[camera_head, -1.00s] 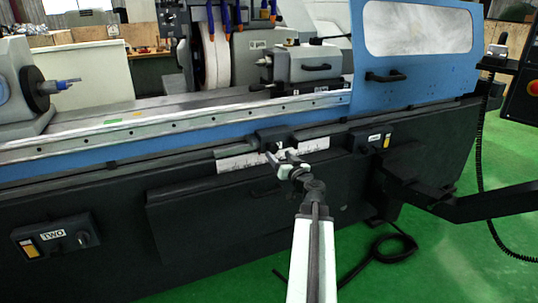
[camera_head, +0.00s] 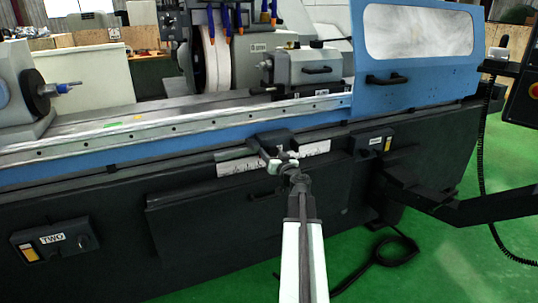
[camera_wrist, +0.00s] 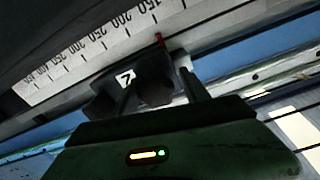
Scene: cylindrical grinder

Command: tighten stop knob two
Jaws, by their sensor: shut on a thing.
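The stop is a dark block (camera_head: 272,138) on the rail along the machine's front. In the wrist view the same block (camera_wrist: 146,68) carries a white label with a dark numeral, seen at a slant. My gripper (camera_head: 276,157) is at the front of this block. In the wrist view my gripper (camera_wrist: 158,84) has one finger on each side of the block's dark knob and is shut on it. The knob's face is mostly hidden by the fingers and shadow.
A printed scale (camera_wrist: 85,50) runs beside the stop, with a small red pointer (camera_wrist: 160,38). A box labelled TWO (camera_head: 55,239) is at lower left, another small box (camera_head: 373,141) to the right. A dark arm (camera_head: 460,205) juts out at right; cable lies on the green floor.

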